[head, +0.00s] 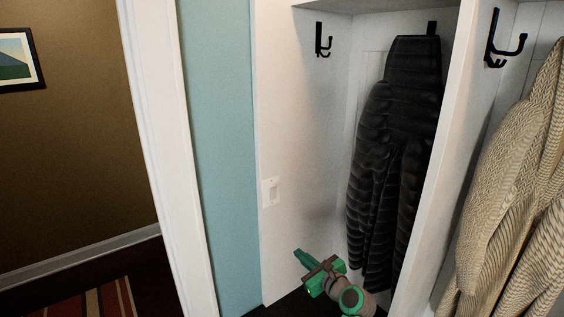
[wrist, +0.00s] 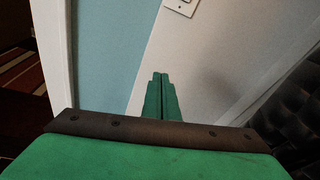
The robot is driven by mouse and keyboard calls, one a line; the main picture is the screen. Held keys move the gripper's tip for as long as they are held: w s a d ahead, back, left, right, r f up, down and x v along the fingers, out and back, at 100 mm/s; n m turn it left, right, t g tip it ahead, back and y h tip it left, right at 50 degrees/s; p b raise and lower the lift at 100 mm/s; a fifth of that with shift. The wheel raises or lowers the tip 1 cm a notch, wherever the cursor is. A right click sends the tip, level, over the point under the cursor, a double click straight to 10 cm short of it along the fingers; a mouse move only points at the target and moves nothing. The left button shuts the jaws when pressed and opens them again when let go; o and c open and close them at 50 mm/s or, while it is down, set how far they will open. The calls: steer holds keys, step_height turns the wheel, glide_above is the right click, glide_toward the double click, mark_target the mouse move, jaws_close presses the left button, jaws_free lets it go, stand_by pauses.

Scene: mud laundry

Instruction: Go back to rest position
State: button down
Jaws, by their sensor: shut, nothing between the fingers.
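My gripper (head: 299,256) is low in the head view, in front of the white cubby's left side panel. Its green fingers are together with nothing between them. In the wrist view the shut fingers (wrist: 161,78) point up toward the white panel, below a wall switch plate. The gap between fingertips and panel is hard to judge.
A black puffer jacket (head: 395,150) hangs in the cubby to the right of my gripper. A knitted tan garment (head: 515,180) hangs farther right, past a white divider (head: 447,160). A switch plate (head: 270,191) is on the panel. A doorway with a striped rug (head: 85,303) lies left.

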steer(key=s+a+f+n+h, duration=0.3)
steer(key=s+f+n+h, duration=0.25)
steer(key=s+f, duration=1.5)
steer(key=s+a+f+n+h, duration=0.1)
steer(key=s+f+n, duration=0.25)
steer(key=s, duration=0.55)
steer(key=s+a+f+n+h, duration=0.15)
steer(key=s+n, duration=0.25)
steer(key=s, duration=0.4)
steer(key=s+a+r+n, duration=0.1)
steer(key=s+r+n, duration=0.6)
steer(key=s, duration=0.4)
steer(key=s+a+r+n+t, duration=0.1)
steer(key=s+r+n, duration=0.6)
steer(key=s, duration=0.5)
steer(key=shift+a+r+n+t, duration=0.2)
steer(key=shift+n+t, duration=0.1)
steer(key=shift+d, duration=0.2)
